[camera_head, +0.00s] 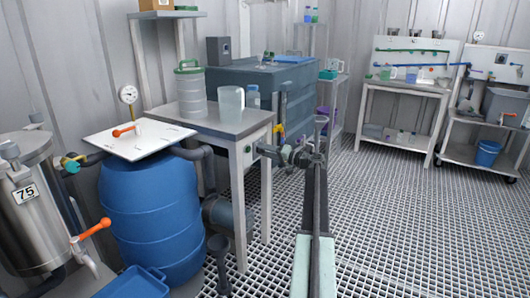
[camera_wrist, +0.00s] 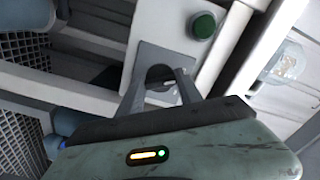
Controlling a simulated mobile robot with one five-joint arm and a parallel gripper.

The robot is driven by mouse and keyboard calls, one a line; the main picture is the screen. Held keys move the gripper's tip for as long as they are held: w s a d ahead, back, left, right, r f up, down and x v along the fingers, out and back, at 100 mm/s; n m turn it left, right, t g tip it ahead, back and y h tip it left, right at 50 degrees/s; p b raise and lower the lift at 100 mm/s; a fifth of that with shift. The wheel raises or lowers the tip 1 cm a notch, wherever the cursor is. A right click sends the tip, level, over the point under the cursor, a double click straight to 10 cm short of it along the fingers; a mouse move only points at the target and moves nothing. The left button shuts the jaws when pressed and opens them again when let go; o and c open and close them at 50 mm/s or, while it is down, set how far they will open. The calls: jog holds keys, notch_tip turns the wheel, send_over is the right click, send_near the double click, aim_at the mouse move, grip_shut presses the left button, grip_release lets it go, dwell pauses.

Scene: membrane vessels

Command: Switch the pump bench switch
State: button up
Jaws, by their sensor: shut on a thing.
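The pump bench (camera_head: 232,128) is a grey-topped table with white legs, left of centre in the head view. My gripper (camera_head: 282,153) is at its right front corner, beside the frame. In the wrist view, my gripper (camera_wrist: 160,80) has its two fingers against a grey plate (camera_wrist: 152,58) on the white frame. A dark rounded piece, apparently the switch (camera_wrist: 160,72), sits between the fingertips, and the jaws are shut on it. Its setting cannot be told. A green round button (camera_wrist: 203,26) is on the frame beside the plate; it also shows small in the head view (camera_head: 247,148).
A lidded canister (camera_head: 190,92) and a clear jug (camera_head: 231,104) stand on the bench. A blue barrel (camera_head: 150,215) and a steel vessel (camera_head: 28,205) are at the left. A dark blue tank (camera_head: 262,80) is behind. The grating floor at the right (camera_head: 400,220) is free.

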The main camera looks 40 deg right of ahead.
jog(key=shift+s, duration=0.1)
jog(key=o, duration=1.4)
jog(key=v, duration=0.7)
jog(key=shift+s+d, duration=0.1)
jog(key=shift+s, duration=0.3)
